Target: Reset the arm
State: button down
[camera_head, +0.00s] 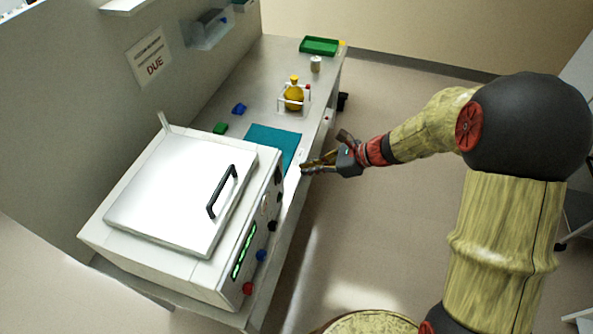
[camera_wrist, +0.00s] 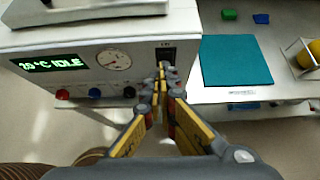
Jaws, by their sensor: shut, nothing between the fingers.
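My gripper (camera_head: 308,168) is at the end of my outstretched arm, at the front edge of the bench (camera_head: 226,97). It is shut and empty, with its tips near the right end of the white box-shaped machine (camera_head: 165,195). In the wrist view the shut fingers (camera_wrist: 162,72) point at the machine's front, just below a dark switch panel (camera_wrist: 166,50). I cannot tell whether the tips touch it. The machine's lid is shut, and its green display (camera_wrist: 52,62) reads 20 °C IDLE.
A teal mat (camera_head: 272,143) lies beside the machine. Beyond it are a yellow flask (camera_head: 294,97) in a wire stand, a small jar (camera_head: 316,64), a green tray (camera_head: 319,46), and green (camera_head: 220,128) and blue (camera_head: 239,108) pieces. The floor (camera_head: 400,230) before the bench is clear.

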jog(key=v, duration=0.5)
jog(key=shift+a+r, duration=0.1)
jog(key=shift+r, duration=0.15)
jog(key=s+d+f+n+g+h, duration=0.2)
jog(key=s+d+n+g+h, duration=0.15)
jog(key=s+n, duration=0.85)
jog(key=s+d+r+n+t+h+b, duration=0.2)
jog(key=s+r+n+h, duration=0.1)
jog(key=s+r+n, duration=0.2)
jog(key=s+d+r+n+t+h+b, duration=0.3)
jog(key=s+r+n, duration=0.2)
jog(key=s+r, duration=0.2)
jog(key=shift+s+d, duration=0.2)
jog(key=shift+d, duration=0.05)
